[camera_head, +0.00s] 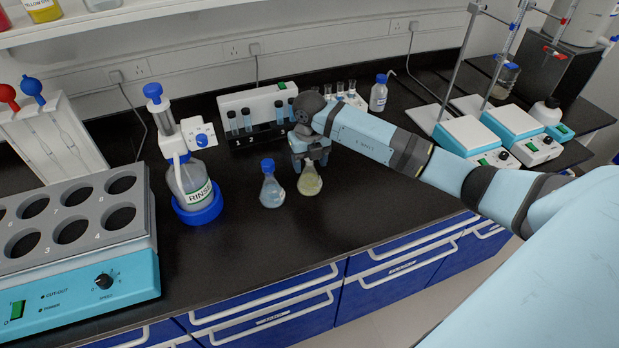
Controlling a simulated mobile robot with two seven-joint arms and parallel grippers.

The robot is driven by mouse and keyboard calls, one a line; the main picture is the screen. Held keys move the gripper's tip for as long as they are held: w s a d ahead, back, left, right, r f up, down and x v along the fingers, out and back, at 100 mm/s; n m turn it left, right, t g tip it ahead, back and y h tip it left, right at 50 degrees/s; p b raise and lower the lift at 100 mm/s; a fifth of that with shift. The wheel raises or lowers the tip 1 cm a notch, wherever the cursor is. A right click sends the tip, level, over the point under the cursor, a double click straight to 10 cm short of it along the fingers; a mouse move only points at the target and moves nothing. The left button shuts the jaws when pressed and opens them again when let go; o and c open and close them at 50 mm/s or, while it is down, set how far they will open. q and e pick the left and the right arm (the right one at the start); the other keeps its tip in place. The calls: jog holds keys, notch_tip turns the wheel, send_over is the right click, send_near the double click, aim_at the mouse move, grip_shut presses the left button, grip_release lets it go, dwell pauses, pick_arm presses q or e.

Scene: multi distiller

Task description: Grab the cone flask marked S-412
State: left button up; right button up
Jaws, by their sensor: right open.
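Two cone flasks stand side by side on the black bench. The left one (271,190) has a blue cap and pale clear-blue contents. The right one (310,182) holds pale yellowish contents, and its top is hidden behind my right gripper. No S-412 mark can be read on either flask. My right gripper (310,160) comes in from the right, pointing down, with its open fingers at the neck of the yellowish flask. I cannot tell whether the fingers touch it. My left gripper is not in view.
A RINSE bottle (193,185) with a blue base stands left of the flasks. A numbered block heater (75,250) fills the left front. A tube rack (262,135) is behind the gripper. Hotplate stirrers (475,135) stand at the right. The bench front before the flasks is clear.

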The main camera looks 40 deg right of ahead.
grip_shut()
jog(key=shift+r, duration=0.1)
dwell(0.4)
